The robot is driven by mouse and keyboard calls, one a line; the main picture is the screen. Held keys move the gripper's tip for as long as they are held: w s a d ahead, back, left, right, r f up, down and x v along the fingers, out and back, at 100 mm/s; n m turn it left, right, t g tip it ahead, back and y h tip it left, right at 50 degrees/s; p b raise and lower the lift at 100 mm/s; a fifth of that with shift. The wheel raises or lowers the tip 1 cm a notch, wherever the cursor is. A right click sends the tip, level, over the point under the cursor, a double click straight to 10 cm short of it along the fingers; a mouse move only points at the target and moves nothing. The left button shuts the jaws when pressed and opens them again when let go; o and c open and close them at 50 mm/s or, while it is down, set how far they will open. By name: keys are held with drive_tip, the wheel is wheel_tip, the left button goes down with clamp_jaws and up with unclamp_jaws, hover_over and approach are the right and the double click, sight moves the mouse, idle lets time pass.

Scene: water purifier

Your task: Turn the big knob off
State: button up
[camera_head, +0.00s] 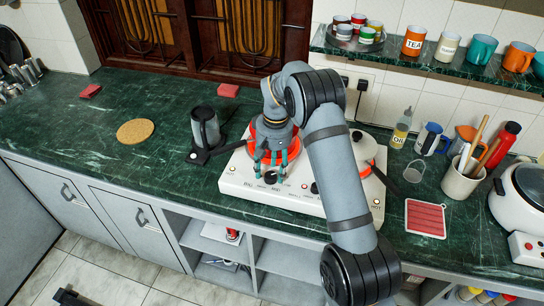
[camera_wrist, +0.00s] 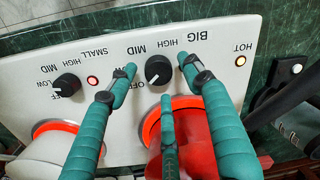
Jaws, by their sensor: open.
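A white two-burner stove (camera_head: 235,182) stands on the green counter, its knob panel facing me. The big knob (camera_wrist: 158,69) is black with a white pointer mark; the pointer appears to aim down-left in the wrist view, between the LOW and OFF labels. The small knob (camera_wrist: 66,86) sits to its left there, beside a lit red light. My gripper (camera_wrist: 156,74) is open, its teal fingers spread around the big knob without visibly pressing on it. In the head view my gripper (camera_head: 270,170) hangs over the panel's left part and partly hides the knob.
A red-orange ring (camera_wrist: 150,130) surrounds the big burner, with a red object over it. A white lidded pot (camera_head: 362,148) is on the right burner. The far-left counter is mostly clear.

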sight(273, 174)
wheel_tip(273, 174, up, 11)
drive_tip(key=shift+d, duration=0.35)
drive_tip(key=shift+w+f, duration=0.1)
drive_tip(key=f, duration=1.2)
drive_tip(key=shift+a, duration=0.35)
